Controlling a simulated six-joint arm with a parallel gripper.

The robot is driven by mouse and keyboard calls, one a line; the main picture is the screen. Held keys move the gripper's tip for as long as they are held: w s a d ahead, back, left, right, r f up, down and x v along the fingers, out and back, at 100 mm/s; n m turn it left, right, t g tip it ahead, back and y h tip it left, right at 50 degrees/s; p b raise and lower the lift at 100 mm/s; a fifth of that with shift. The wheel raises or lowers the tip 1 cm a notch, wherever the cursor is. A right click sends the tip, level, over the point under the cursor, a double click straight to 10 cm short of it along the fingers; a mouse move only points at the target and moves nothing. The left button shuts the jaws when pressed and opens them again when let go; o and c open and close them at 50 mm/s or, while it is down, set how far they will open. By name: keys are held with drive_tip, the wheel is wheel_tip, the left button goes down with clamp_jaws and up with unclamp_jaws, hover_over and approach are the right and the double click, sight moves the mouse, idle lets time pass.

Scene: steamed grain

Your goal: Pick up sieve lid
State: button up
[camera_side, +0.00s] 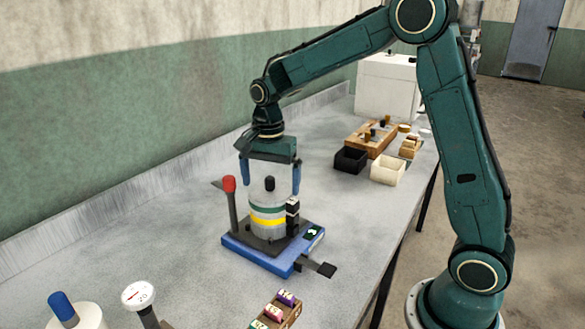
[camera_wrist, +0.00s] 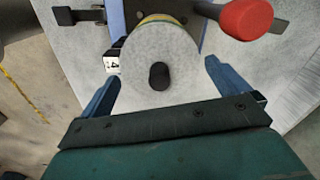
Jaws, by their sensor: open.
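The sieve lid (camera_side: 269,190) is a light grey disc with a black knob, on top of a cylindrical sieve stack (camera_side: 268,215) with green and yellow bands. The stack stands upright on a blue shaker base (camera_side: 262,255). My gripper (camera_side: 272,192) points down over the stack, with a blue finger on each side of the lid and its knob. In the wrist view the lid (camera_wrist: 150,62) fills the upper middle, with its black knob at its centre. The open fingers (camera_wrist: 163,85) flank the lid, apart from the knob. I cannot tell whether they touch the lid's rim.
A red-topped post (camera_side: 230,190) rises close to the stack's left. A black clamp post (camera_side: 292,215) stands at its right. A dial gauge (camera_side: 138,295) and a small rack of coloured vials (camera_side: 277,309) are in front. Black and cream bins (camera_side: 388,169) lie further back.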

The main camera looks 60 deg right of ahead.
sight(270, 177)
drive_tip(key=c, duration=0.8)
drive_tip(key=shift+r, duration=0.2)
drive_tip(key=shift+c, duration=0.2)
wheel_tip(270, 177, up, 20)
drive_tip(key=shift+f, duration=0.15)
idle(0.6)
